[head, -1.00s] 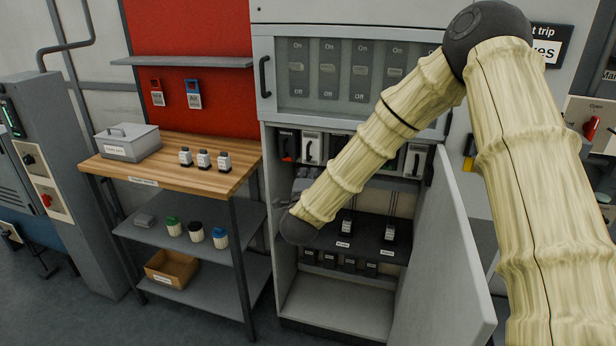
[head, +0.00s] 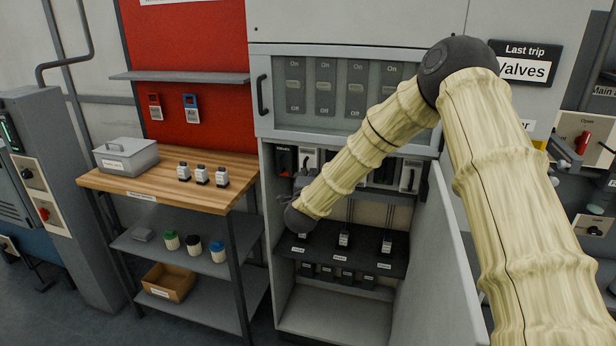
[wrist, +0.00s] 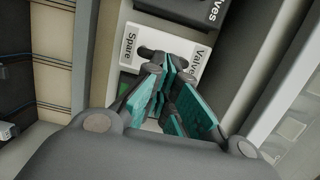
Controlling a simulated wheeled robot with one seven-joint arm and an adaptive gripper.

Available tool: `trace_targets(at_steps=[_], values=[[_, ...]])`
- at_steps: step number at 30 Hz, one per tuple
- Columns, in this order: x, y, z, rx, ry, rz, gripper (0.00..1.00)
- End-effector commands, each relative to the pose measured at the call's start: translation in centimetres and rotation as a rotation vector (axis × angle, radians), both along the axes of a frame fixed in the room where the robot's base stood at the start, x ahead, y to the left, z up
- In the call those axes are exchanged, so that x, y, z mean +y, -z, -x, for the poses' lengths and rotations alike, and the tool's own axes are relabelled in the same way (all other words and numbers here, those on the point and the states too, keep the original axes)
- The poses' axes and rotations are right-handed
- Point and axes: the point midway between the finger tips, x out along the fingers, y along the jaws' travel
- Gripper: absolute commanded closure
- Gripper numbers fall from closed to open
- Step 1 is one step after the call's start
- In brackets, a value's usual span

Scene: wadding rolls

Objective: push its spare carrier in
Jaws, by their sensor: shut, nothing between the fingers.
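The spare carrier (wrist: 131,30) has a pale face lettered "Spare" and "Valve", with a small green patch beside the lettering in the wrist view. In the head view it is the pale-faced unit (head: 308,157) in the cabinet's upper row, partly hidden by my arm. My gripper (wrist: 165,62) is shut and empty, its teal-padded fingers directly in front of that face and covering its middle. I cannot tell whether the fingertips touch it. In the head view my gripper (head: 293,192) is small and dark below the upper row. The dark Valves carrier (head: 286,160) stands just left of the spare.
The cabinet door (head: 442,270) stands open at the right. A dark shelf (head: 365,256) below my gripper holds several small labelled blocks. A panel of switches (head: 340,85) is above the opening. A wooden-topped bench (head: 165,183) stands to the left.

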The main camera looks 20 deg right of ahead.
Motion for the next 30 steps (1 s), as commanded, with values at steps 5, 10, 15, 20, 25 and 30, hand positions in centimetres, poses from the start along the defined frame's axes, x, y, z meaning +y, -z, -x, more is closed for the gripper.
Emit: trace_targets(at_steps=[5,10,15,20,25,30], values=[[0.0,0.0,0.0,0.000,0.000,0.000,1.00],[-1.0,0.3,-1.4,-0.001,0.002,-0.001,1.00],[-2.3,0.2,-3.3,-0.001,0.001,-0.001,1.00],[-2.4,0.0,-3.5,-0.001,0.000,0.001,1.00],[-2.4,-0.1,-3.5,-0.001,0.001,0.000,1.00],[-2.0,0.0,-3.1,-0.001,-0.001,0.000,1.00]])
